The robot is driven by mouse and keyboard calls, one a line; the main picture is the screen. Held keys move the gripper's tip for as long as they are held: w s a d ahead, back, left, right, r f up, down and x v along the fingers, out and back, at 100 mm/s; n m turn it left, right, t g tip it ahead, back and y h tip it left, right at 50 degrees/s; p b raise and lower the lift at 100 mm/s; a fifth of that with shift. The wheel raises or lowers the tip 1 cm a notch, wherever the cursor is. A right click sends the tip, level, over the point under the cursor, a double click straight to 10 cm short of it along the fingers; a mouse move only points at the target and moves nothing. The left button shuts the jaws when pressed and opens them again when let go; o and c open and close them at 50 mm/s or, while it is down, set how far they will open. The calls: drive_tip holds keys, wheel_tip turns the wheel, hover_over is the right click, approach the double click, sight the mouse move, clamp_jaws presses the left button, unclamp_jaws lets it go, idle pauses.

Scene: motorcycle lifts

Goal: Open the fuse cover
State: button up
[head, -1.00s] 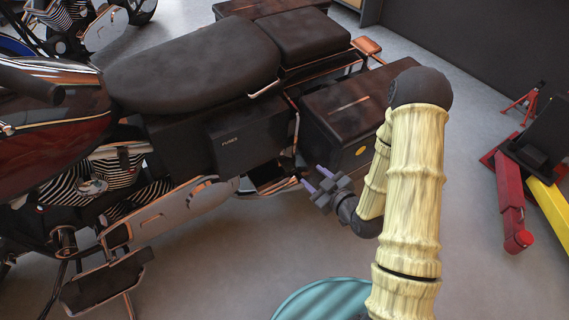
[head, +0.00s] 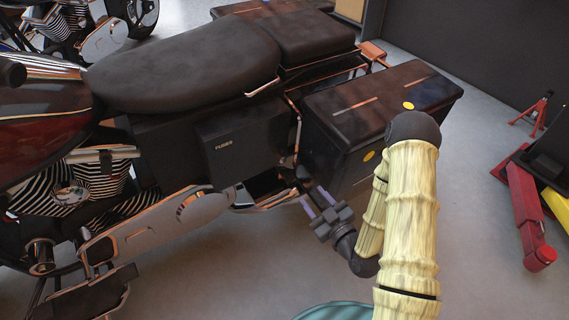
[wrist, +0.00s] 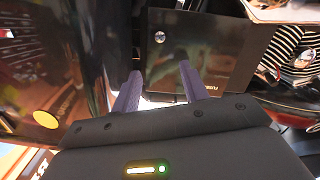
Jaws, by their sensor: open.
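The fuse cover (head: 244,143) is a dark panel marked FUSES on the motorcycle's side, below the seat. It sits closed against the bike. In the wrist view the fuse cover (wrist: 200,50) is ahead of the fingers, with a small round silver knob or lock (wrist: 159,37) near its upper left corner. My gripper (head: 314,204) is open and empty, to the lower right of the cover and apart from it. In the wrist view my gripper's two purple fingers (wrist: 158,90) point towards the cover's lower part.
A dark saddlebag (head: 350,125) with yellow round stickers stands close behind my gripper, right of the cover. Chrome exhaust parts (head: 190,212) run below. A red and yellow lift (head: 527,215) stands at the right. The floor in front is clear.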

sight(283, 160)
drive_tip(key=b+x, duration=0.8)
drive_tip(key=x, duration=0.7)
drive_tip(key=shift+w+a+f+b, duration=0.15)
drive_tip(key=shift+w+a+b, duration=0.1)
drive_tip(key=shift+b, duration=0.1)
drive_tip(key=shift+w+a, duration=0.3)
drive_tip(key=shift+w, duration=0.3)
clamp_jaws()
